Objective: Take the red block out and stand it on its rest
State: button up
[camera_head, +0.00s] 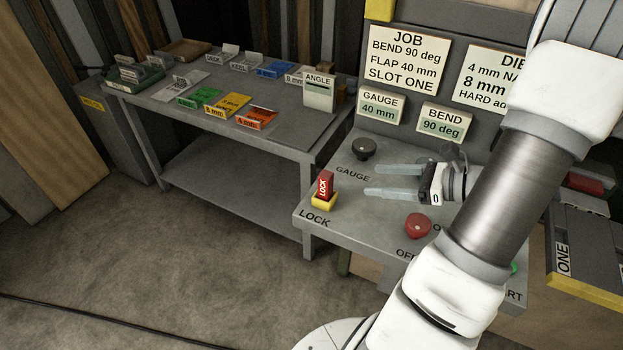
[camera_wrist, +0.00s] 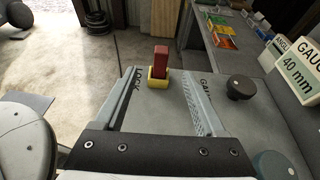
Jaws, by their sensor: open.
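The red block (camera_head: 324,187), marked LOCK, stands upright in a yellow holder (camera_head: 325,203) at the left end of the grey control panel, by the printed word LOCK. In the wrist view the red block (camera_wrist: 161,57) and its yellow holder (camera_wrist: 159,79) show beyond and between my fingers. My gripper (camera_head: 368,182) is open and empty above the panel, to the right of the block and apart from it. Its fingers point toward the block, as the wrist view (camera_wrist: 158,75) also shows. I cannot tell which thing is the block's rest.
A dark knob (camera_head: 364,149) stands behind my gripper, and a red button (camera_head: 418,225) is in front of it. Job signs (camera_head: 402,62) rise behind the panel. My arm hides the panel's right part.

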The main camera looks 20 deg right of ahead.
aim_at(332, 177)
jog(key=p+x, duration=0.1)
jog(key=x, duration=1.1)
jog(key=shift+w+f+p, duration=0.1)
jog(key=shift+w+p, duration=0.1)
jog(key=shift+p, duration=0.1)
jog(key=x, duration=0.3)
jog(key=p+x, duration=0.1)
jog(key=x, duration=0.1)
jog(key=shift+d+f, duration=0.2)
jog(key=shift+f, duration=0.05)
jog(key=shift+s, duration=0.1)
grip_shut()
